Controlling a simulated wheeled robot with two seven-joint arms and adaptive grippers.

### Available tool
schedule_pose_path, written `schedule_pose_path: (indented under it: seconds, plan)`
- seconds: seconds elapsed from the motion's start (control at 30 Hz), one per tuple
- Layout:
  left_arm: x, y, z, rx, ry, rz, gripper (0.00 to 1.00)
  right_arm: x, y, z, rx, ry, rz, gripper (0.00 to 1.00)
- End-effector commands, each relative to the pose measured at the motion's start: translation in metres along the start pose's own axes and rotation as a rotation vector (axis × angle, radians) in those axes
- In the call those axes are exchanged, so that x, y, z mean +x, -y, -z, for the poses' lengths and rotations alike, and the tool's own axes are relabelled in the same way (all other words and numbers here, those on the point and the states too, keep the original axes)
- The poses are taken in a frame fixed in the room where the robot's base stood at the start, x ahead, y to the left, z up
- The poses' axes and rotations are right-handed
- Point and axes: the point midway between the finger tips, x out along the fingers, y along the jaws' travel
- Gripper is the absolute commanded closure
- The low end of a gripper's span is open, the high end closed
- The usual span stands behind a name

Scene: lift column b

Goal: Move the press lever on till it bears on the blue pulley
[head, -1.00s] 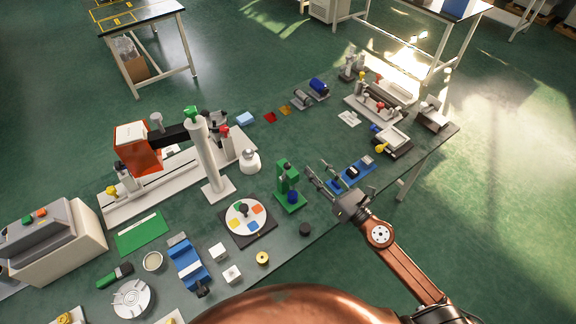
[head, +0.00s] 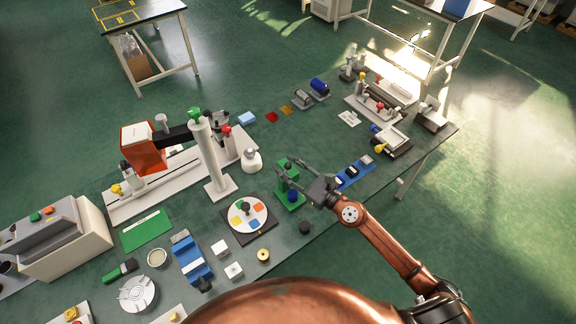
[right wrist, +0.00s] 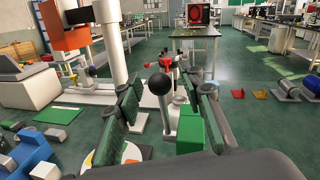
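The small green press (head: 283,197) stands near the front edge of the bench. The blue pulley (head: 293,195) sits low on it. In the right wrist view the press lever (right wrist: 159,85) is a pale rod with a black ball knob, beside the green press body (right wrist: 191,132). My right gripper (head: 279,168) is open over the top of the press. In the wrist view its two fingers (right wrist: 168,93) stand on either side of the knob, with gaps. The pulley is not visible there. My left gripper is not in view.
A round disc with coloured patches (head: 239,220) lies left of the press. A blue rail (head: 357,172) is to the right. A dark puck (head: 304,228) lies in front.

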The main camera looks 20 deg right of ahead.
Motion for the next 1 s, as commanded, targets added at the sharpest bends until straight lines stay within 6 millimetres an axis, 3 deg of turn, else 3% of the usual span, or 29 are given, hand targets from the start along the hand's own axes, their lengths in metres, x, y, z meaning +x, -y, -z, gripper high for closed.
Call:
schedule_pose_path:
  seconds: [0.13,0.63,1.0]
  plan:
    - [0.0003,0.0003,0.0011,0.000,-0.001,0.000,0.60,-0.0002,0.0000,0.0002,0.001,0.000,0.000,0.65]
    - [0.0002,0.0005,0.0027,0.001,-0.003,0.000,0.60,-0.0005,0.0001,0.0001,0.001,0.000,0.000,1.00]
    - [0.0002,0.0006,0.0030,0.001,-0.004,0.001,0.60,-0.0005,0.0000,0.0001,0.001,0.000,0.000,1.00]
